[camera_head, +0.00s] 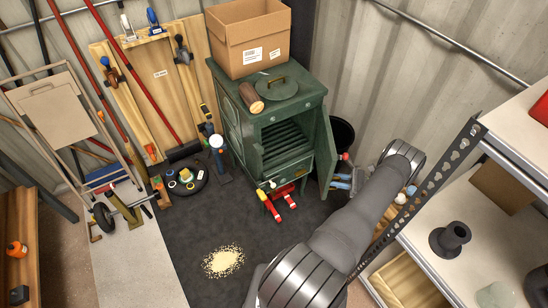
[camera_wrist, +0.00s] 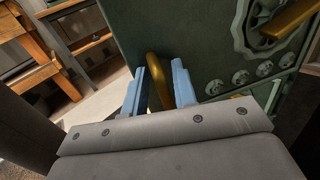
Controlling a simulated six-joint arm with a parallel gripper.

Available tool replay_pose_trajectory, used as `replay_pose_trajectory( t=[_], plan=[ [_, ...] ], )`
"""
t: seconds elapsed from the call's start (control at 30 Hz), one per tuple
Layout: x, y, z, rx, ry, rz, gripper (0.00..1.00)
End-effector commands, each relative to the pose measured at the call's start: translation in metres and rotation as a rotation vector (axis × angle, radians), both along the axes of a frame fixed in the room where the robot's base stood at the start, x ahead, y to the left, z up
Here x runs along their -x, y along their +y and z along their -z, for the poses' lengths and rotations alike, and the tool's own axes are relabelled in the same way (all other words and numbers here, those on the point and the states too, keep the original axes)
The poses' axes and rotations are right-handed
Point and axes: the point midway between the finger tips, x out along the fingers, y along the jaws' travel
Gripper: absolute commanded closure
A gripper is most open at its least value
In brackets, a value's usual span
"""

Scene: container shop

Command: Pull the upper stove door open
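The green stove (camera_head: 262,105) stands against the back wall. Its upper door (camera_head: 327,150) is swung out to the right, and the dark inside with slats (camera_head: 285,140) shows. My gripper (camera_head: 342,180) is at the outer side of this door, small and partly hidden by my arm in the head view. In the wrist view my gripper's two blue fingers (camera_wrist: 160,85) stand on either side of a brass handle (camera_wrist: 157,72) and appear closed on it. The green metal panel (camera_wrist: 205,45) with a round vent and small holes lies just beyond.
A cardboard box (camera_head: 247,40), a log (camera_head: 251,97) and a lid (camera_head: 275,88) are on the stove top. Red-handled tools (camera_head: 278,203) lie before it. A black bucket (camera_head: 343,132) is behind the door. A metal shelf (camera_head: 440,170) stands close to my arm at right.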

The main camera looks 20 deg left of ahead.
Motion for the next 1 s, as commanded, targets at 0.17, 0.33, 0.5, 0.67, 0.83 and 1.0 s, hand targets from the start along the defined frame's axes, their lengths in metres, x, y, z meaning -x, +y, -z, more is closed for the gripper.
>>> replay_pose_trajectory(
  t=[0.17,0.33,0.5,0.67,0.83,1.0],
  plan=[
    [0.009,0.019,-0.001,-0.001,0.003,0.073,0.75],
    [0.017,0.044,0.000,0.000,0.004,0.130,0.75],
    [0.024,0.079,0.000,-0.001,0.001,0.125,0.75],
    [0.027,0.111,0.000,0.000,0.000,0.124,0.75],
    [0.026,0.145,0.000,0.000,0.001,0.151,0.75],
    [0.022,0.170,0.000,-0.001,0.003,0.254,0.75]
  ],
)
